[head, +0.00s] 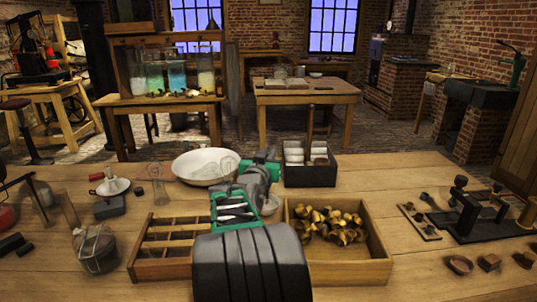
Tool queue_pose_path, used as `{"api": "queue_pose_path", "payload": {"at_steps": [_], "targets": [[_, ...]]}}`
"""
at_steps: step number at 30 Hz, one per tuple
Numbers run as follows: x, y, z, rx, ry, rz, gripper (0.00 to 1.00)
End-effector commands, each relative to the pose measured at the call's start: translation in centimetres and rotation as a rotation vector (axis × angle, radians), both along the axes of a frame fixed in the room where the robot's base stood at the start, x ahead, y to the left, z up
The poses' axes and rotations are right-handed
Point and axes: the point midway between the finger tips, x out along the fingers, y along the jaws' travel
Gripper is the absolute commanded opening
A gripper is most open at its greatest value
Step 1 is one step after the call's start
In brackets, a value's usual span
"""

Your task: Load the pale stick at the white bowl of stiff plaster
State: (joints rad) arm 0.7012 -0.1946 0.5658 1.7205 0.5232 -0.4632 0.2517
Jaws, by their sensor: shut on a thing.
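My gripper (262,175) is at the far end of my arm, over the middle of the table. My own arm hides its fingertips. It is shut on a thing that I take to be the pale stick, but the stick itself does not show. A small white bowl (271,205) stands just right of my wrist, partly hidden behind my arm. I cannot make out the plaster in it, nor whether anything touches it.
A wide white basin (187,168) with glassware stands behind left. A black box (310,177) with white jars is behind right. A wooden tray of brass pieces (378,262) lies right of my arm, a slotted wooden rack (140,250) left.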

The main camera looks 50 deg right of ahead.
Motion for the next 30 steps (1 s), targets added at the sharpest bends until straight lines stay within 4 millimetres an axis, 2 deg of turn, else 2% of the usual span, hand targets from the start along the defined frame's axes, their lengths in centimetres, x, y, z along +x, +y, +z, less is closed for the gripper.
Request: {"api": "queue_pose_path", "payload": {"at_steps": [7,27,30], "targets": [[0.0,0.0,0.2,0.003,0.002,0.0,0.0],[0.0,0.0,6.5,0.001,0.0,0.0,0.0],[0.0,0.0,7.0,0.002,0.001,0.0,0.0]]}}
